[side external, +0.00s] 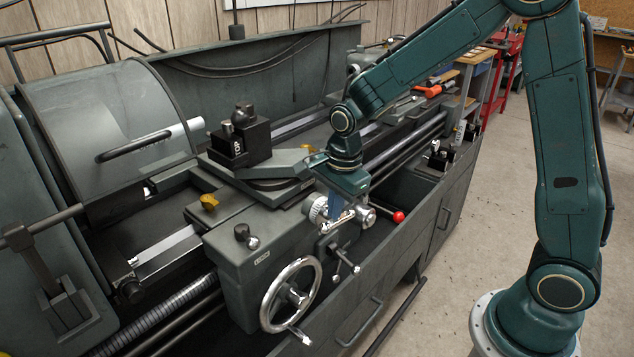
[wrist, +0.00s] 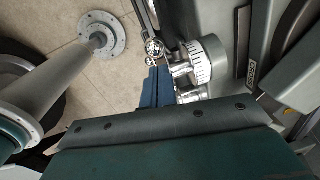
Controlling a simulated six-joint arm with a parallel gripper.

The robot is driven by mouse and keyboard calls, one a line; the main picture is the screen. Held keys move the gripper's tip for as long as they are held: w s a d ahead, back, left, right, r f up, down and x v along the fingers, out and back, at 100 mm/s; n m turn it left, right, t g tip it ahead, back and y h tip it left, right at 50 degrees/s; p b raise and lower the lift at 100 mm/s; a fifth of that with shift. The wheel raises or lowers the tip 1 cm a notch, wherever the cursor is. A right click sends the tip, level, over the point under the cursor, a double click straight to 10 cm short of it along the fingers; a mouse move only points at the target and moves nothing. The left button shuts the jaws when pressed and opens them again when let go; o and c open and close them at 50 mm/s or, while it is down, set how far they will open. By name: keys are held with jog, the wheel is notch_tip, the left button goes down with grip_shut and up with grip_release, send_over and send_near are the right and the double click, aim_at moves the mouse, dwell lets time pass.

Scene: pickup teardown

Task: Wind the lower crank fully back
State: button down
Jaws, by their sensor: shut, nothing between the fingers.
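A lathe carriage (side external: 240,260) carries a large chrome handwheel (side external: 291,295) low on its front. To the right of the handwheel is a small lower crank (side external: 343,262) with chrome arms. Above it is a graduated dial (side external: 319,210) with a chrome crank hub (side external: 364,216) beside it. The dial also shows in the wrist view (wrist: 201,60). My gripper (side external: 341,222) points down beside this upper dial and hub, above the lower crank. Its blue fingers (wrist: 158,80) are together with nothing between them. Whether they touch the hub or crank I cannot tell.
A red-knobbed lever (side external: 397,216) sticks out right of my gripper. The tool post (side external: 240,140) and angled compound slide (side external: 270,175) stand behind it. The tray edge (side external: 400,240) runs along the lathe's front. Open floor (side external: 490,225) lies to the right.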

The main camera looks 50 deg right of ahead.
aim_at(324, 230)
jog(key=shift+a+f, duration=0.2)
jog(key=shift+a, duration=0.05)
jog(key=shift+a+f+h, duration=0.15)
jog(key=shift+a+h, duration=0.1)
jog(key=shift+h, duration=0.35)
dwell(0.5)
jog(key=shift+a+f+h, duration=0.2)
jog(key=shift+a+h, duration=0.1)
jog(key=shift+h, duration=0.3)
jog(key=h, duration=0.1)
jog(key=a+f+h, duration=0.1)
jog(key=shift+h, duration=0.3)
jog(key=h, duration=0.1)
jog(key=f+h, duration=0.1)
jog(key=h, duration=0.1)
jog(key=shift+a+f+n, duration=0.25)
jog(key=shift+a+n, duration=0.05)
jog(key=shift+a, duration=0.05)
jog(key=h, duration=0.1)
jog(key=f+h, duration=0.1)
jog(key=h, duration=0.1)
jog(key=shift+a+f, duration=0.1)
jog(key=shift+f, duration=0.15)
jog(key=shift+d+f, duration=0.2)
jog(key=shift+f, duration=0.5)
jog(key=shift+d+f, duration=0.25)
jog(key=shift+f, duration=0.4)
jog(key=shift+d+f, duration=0.2)
jog(key=shift+f, duration=0.5)
jog(key=shift+d+f, duration=0.1)
